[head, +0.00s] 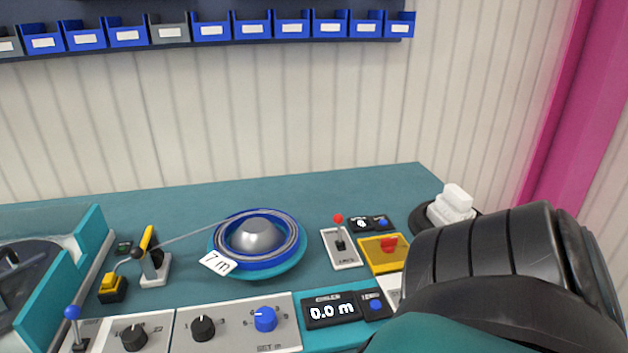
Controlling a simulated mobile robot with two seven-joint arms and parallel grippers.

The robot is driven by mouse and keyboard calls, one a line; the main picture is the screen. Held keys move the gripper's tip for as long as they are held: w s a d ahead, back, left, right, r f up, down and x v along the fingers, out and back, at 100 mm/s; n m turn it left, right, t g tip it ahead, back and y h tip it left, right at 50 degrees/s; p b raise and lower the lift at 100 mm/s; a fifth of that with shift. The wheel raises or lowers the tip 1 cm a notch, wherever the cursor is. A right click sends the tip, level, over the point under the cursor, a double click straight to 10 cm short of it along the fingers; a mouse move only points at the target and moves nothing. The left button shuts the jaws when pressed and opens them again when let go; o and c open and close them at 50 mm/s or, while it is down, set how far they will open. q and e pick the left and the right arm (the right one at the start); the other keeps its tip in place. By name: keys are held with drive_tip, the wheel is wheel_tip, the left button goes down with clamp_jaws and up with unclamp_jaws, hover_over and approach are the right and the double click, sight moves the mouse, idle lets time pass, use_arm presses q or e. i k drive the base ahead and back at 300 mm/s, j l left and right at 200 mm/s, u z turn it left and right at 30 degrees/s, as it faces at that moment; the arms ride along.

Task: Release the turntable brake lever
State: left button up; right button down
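A lever with a red ball knob (338,218) stands upright on a light grey plate (344,258) to the right of the turntable. The plate's label is too small to read. The teal turntable (296,264) carries a blue reel (262,258) with a silver domed centre and a white "7 m" tag (217,263). A second lever with a blue ball knob (71,312) stands at the lower left. I cannot tell from the labels which lever is the brake. My dark and teal arm fills the lower right and hides part of the bench. Neither gripper shows.
A yellow-framed red button (388,244) sits right of the lever plate. A "0.0 m" display (332,311) and dial panels line the front. A yellow-handled tool (150,250) is on the left. White blocks (452,206) lie on a black disc. Blue bins (291,24) hang above. The back bench is clear.

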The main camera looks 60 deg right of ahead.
sight(339, 218)
drive_tip(key=z, duration=2.05)
